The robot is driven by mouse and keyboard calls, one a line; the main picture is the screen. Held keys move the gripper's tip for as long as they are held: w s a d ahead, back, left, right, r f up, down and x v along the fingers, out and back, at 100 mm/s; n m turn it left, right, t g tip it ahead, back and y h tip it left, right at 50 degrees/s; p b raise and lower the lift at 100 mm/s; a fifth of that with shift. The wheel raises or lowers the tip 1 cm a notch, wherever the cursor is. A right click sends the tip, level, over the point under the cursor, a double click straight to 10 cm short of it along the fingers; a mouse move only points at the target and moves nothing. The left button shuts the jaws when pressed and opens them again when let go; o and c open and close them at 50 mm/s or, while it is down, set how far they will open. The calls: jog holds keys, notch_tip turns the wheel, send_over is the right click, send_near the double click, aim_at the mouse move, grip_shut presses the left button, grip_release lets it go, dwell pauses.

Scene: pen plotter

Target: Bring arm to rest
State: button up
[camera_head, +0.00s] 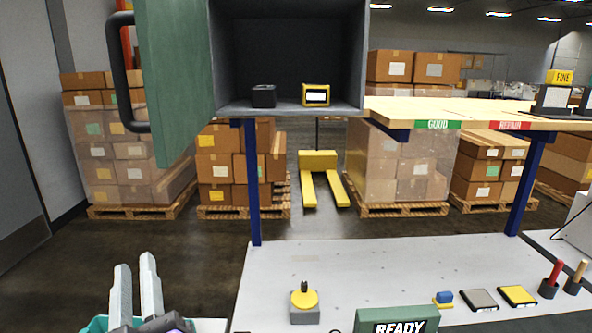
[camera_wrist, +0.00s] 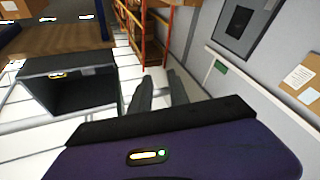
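My gripper (camera_head: 136,265) is at the lower left of the head view, left of the white worktable, with its two grey fingers pointing up. The fingers stand apart with nothing between them. In the wrist view my gripper (camera_wrist: 160,75) also shows two separate fingers with an empty gap. It touches nothing that I can see. The rest of my arm is mostly out of view.
A grey cabinet (camera_head: 288,55) stands open, its green door (camera_head: 172,80) swung left. A wooden shelf (camera_head: 450,108) extends right. The white worktable (camera_head: 400,262) carries a yellow-topped knob (camera_head: 305,299) and a READY sign (camera_head: 398,322). Stacked boxes (camera_head: 130,150) stand behind.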

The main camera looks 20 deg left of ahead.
jog(key=s+d+f+m+t+h, duration=0.1)
jog(key=s+d+f+m, duration=0.1)
jog(key=d+f, duration=0.5)
jog(key=s+d+f+m+h, duration=0.15)
jog(key=d+f, duration=0.25)
jog(key=d, duration=0.7)
jog(key=s+d+f+m+t+h, duration=0.1)
jog(key=s+d+f+h, duration=0.1)
jog(key=d+f, duration=0.5)
jog(key=s+d+f+m+g+h, duration=0.1)
jog(key=s+d+f+m+h, duration=0.1)
jog(key=s+d, duration=0.4)
jog(key=s+d+f+m+g+h, duration=0.1)
jog(key=s+d+f+m+h, duration=0.1)
jog(key=s+d, duration=0.4)
jog(key=s+d+f+m+g+h, duration=0.1)
jog(key=s+d+f+m+h, duration=0.2)
jog(key=d, duration=0.9)
jog(key=s+h, duration=0.2)
jog(key=s, duration=0.2)
jog(key=shift+d+m+h, duration=0.25)
jog(key=shift+m+h, duration=0.1)
